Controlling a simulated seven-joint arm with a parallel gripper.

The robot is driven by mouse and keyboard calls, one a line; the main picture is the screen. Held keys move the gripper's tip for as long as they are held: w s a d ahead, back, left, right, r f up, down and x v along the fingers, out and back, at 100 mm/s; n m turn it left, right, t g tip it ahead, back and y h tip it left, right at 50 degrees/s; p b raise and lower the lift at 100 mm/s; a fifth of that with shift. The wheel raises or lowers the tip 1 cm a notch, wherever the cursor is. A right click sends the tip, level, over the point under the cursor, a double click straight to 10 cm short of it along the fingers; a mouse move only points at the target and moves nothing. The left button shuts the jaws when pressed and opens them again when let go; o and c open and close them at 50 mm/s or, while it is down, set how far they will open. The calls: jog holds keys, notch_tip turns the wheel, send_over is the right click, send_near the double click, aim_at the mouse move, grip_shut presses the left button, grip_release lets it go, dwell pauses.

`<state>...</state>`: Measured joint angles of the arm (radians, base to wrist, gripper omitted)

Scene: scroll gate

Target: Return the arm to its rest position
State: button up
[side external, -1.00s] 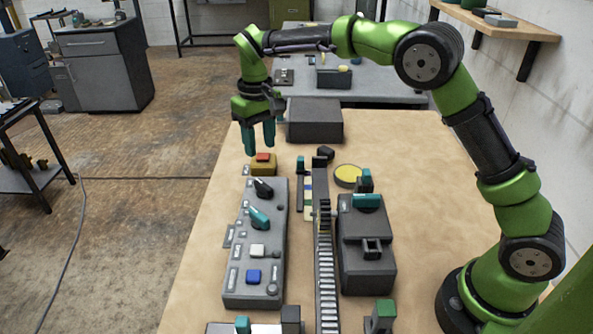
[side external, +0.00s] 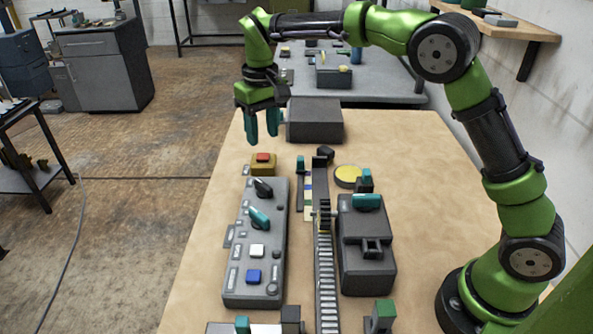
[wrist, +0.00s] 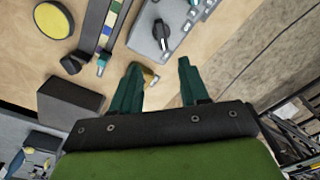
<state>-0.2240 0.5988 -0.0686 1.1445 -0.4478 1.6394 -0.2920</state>
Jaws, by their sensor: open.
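My gripper (side external: 262,126) has two teal fingers, open and empty, pointing down above the far end of the table (side external: 205,262). It is clear above the yellow box with a red button (side external: 263,162), apart from it. In the wrist view my gripper (wrist: 157,85) shows its two fingers spread with nothing between them. The yellow box (wrist: 150,75) shows partly behind the left finger there.
A grey panel (side external: 237,275) with knobs and buttons stands near the table's middle. A toothed rail (side external: 326,285) and a dark machine block (side external: 367,262) stand right of it. A dark box (side external: 315,120) is close to my gripper. A yellow disc (side external: 348,173) lies beyond the block.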

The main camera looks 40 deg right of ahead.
jog(key=s+d+r+m+t, duration=0.1)
jog(key=s+d+t, duration=0.1)
jog(key=s, duration=0.7)
jog(key=s+d+r+m+t+y, duration=0.1)
jog(key=s+d+r+t, duration=0.1)
jog(key=s, duration=0.7)
jog(key=s+d+r+m+t, duration=0.1)
jog(key=s+d+t, duration=0.1)
jog(key=s, duration=0.7)
jog(key=shift+r+m+t+y, duration=0.15)
jog(key=shift+m+t+y, duration=0.15)
jog(key=shift+t+y, duration=0.1)
jog(key=shift+d, duration=0.1)
